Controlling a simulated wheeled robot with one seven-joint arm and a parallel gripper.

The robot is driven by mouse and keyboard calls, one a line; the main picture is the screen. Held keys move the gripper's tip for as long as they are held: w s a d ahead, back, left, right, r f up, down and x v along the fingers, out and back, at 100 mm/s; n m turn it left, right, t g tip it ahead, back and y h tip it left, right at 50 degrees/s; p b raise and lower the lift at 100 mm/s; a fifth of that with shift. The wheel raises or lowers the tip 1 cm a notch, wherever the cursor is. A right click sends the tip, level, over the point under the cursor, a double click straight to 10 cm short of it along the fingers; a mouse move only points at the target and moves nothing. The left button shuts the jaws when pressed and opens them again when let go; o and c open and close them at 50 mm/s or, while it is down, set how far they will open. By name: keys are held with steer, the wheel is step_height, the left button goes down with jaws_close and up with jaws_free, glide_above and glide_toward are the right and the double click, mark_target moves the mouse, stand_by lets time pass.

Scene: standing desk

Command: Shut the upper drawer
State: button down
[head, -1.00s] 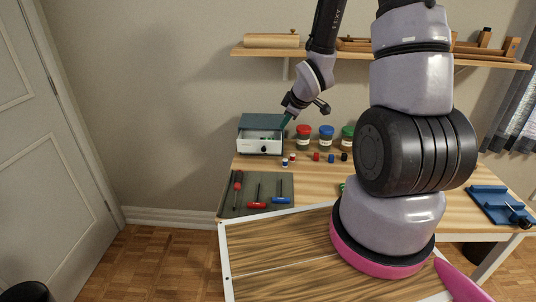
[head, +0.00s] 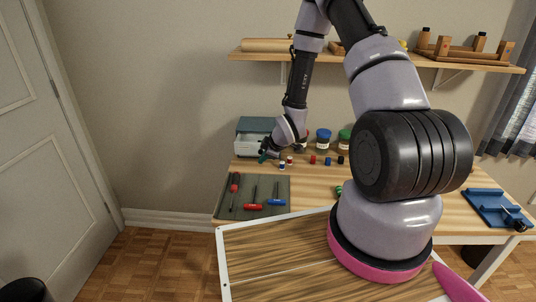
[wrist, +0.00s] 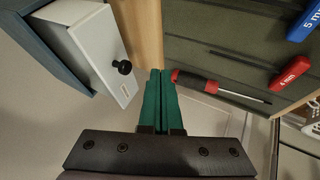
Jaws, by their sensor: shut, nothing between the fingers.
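A small teal cabinet (head: 256,124) stands at the back left of the desk. Its white drawer (head: 245,146) sticks out of the front; the wrist view shows the drawer (wrist: 90,45) standing out from the teal body, with a round black knob (wrist: 122,67) on its front. My gripper (head: 263,158) is at the front right of the drawer, and its arm hides part of it. In the wrist view my gripper's green fingers (wrist: 160,75) are together and empty, beside the drawer front and apart from the knob.
A dark mat (head: 225,205) with a red screwdriver (head: 234,183), a red-handled tool (head: 253,207) and a blue-handled tool (head: 276,202) lies in front of the cabinet. Lidded jars (head: 323,142) and small bottles stand right. A shelf (head: 350,56) runs above.

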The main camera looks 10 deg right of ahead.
steer(key=w, duration=0.2)
steer(key=w+d, duration=0.1)
steer(key=shift+w+r, duration=0.1)
steer(key=shift+r, duration=0.15)
steer(key=w+d, duration=0.1)
steer(key=w, duration=0.2)
steer(key=w+d, duration=0.1)
steer(key=w, duration=0.5)
steer(key=shift+d, duration=0.4)
steer(key=shift+w+d+r, duration=0.1)
steer(key=shift+w, duration=0.1)
